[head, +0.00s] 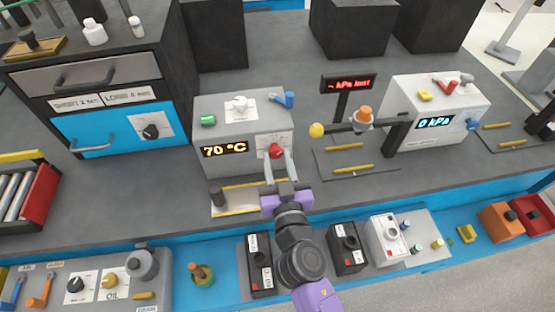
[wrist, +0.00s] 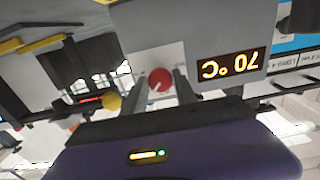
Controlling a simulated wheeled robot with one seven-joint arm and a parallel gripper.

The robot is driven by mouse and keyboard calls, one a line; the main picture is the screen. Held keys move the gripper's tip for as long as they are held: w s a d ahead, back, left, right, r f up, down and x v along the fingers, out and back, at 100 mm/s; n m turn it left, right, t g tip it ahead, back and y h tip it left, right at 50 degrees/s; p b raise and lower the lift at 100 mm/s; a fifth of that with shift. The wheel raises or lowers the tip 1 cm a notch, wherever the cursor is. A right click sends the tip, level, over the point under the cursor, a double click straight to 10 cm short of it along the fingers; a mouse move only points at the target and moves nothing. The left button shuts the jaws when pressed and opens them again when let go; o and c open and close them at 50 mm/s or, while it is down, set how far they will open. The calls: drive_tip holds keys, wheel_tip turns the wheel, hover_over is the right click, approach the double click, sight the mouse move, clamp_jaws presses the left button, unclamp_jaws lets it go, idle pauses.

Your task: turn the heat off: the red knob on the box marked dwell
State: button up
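The red knob (head: 276,151) is on the front face of a light grey box (head: 222,165) whose display reads 70 °C. Any "dwell" marking on this box is too small to read. In the wrist view the red knob (wrist: 160,80) sits between the fingers of my gripper (wrist: 167,82), at their tips. My gripper (head: 279,160) points at the box front with its fingers apart on either side of the knob. I cannot tell whether the fingers touch it. The display (wrist: 230,64) appears upside down in the wrist view.
On the box top are a green button (head: 208,120), a white knob (head: 239,103) and a blue lever (head: 285,98). A yellow ball (head: 316,130) on a dark arm stands close to the right. A plate with a dark post (head: 216,196) lies in front of the box.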

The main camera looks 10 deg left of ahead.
clamp_jaws()
